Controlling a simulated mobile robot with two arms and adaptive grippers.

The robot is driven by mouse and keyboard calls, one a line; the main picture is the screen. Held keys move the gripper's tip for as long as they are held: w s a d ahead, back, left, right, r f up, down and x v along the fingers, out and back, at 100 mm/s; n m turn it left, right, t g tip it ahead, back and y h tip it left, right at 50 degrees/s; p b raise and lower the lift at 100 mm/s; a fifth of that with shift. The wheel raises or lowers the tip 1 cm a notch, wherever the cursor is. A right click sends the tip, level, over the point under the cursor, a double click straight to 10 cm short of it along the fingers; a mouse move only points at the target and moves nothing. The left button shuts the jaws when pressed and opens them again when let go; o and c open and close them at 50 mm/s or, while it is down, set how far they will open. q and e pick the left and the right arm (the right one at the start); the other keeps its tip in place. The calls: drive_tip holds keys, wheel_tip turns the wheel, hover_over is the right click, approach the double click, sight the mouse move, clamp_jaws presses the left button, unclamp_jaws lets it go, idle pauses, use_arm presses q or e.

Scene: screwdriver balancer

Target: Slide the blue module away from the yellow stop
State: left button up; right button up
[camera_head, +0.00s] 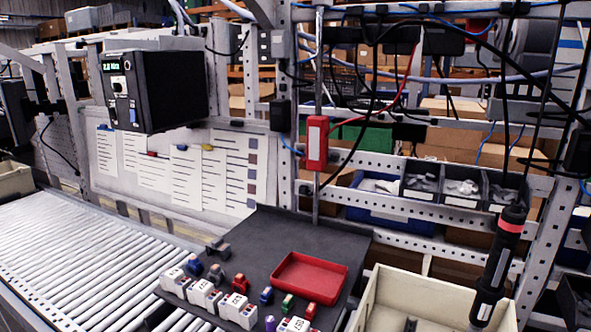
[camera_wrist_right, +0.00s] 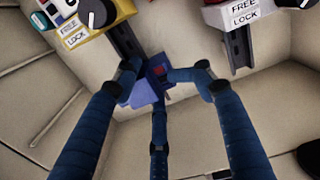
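In the right wrist view, the blue module (camera_wrist_right: 146,94) is a small blue-violet block with a red spot, at the lower end of a short dark rail (camera_wrist_right: 126,38). The yellow stop (camera_wrist_right: 82,33), labelled FREE and LOCK, is at the upper left, apart from the module. My right gripper (camera_wrist_right: 157,84) has its blue fingers bent in around the module, with fingertips at its left and right sides and a third finger below. The fingertips hide parts of the module. My left gripper is in neither view. I cannot make out the blue module or the yellow stop in the head view.
A second FREE/LOCK unit (camera_wrist_right: 245,17) with its own rail is at the upper right. The head view shows a black board (camera_head: 240,250) with several small modules and a red tray (camera_head: 310,278), a roller conveyor (camera_head: 80,250), a beige bin (camera_head: 447,290) and a hanging screwdriver (camera_head: 497,265).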

drive_tip(key=o, duration=0.3)
drive_tip(key=shift+w, duration=0.15)
drive_tip(key=shift+d, duration=0.1)
drive_tip(key=shift+p, duration=0.45)
drive_tip(key=shift+r, duration=0.15)
drive_tip(key=shift+r+p, duration=0.9)
drive_tip(key=shift+p, duration=0.3)
drive_tip(key=r+p, duration=0.1)
drive_tip(key=r, duration=0.1)
drive_tip(key=r+p, duration=0.4)
drive_tip(key=shift+s, duration=0.35)
drive_tip(key=shift+r, duration=0.3)
wheel_tip(320, 180, up, 10)
drive_tip(key=shift+s+a+f, duration=0.15)
drive_tip(key=shift+s+a, duration=0.15)
drive_tip(key=shift+s, duration=0.1)
